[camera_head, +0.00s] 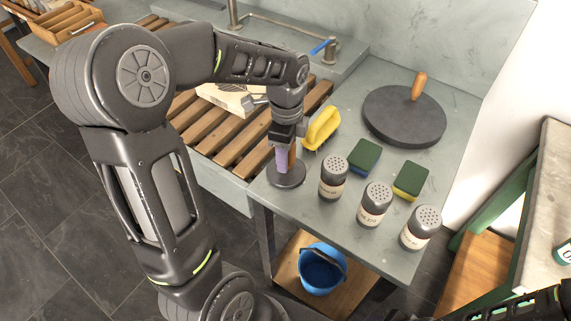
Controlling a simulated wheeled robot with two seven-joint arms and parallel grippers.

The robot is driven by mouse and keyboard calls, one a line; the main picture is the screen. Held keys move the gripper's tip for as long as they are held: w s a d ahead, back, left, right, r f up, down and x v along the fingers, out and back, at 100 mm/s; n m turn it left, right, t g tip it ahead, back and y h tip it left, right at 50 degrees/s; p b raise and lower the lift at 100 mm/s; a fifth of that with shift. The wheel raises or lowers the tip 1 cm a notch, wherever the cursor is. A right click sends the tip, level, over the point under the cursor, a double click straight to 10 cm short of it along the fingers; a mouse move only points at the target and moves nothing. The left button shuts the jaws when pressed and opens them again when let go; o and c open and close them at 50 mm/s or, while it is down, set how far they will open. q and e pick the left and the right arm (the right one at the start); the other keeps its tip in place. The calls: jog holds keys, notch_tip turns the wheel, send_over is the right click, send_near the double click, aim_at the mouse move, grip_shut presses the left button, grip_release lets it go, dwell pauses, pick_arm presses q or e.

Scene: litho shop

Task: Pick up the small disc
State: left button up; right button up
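The small disc (287,178) is dark grey and round, with an upright wooden handle, and lies flat at the left front of the grey counter. My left gripper (286,153) points down from above at its handle. A purple finger shows beside the wood on the left. The gripper body and finger partly hide the handle, so I cannot tell whether the fingers are closed on it. The disc appears to rest on the counter. A larger dark disc (404,118) with a wooden handle lies further back. My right gripper is not in view; part of my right arm shows at the bottom right.
A yellow brush (322,128) stands just right of my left gripper. A slatted wooden rack (215,140) is behind left. A blue bucket (322,270) sits below.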

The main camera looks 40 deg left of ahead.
pick_arm(q)
grip_shut()
dwell(0.3)
dwell(0.9)
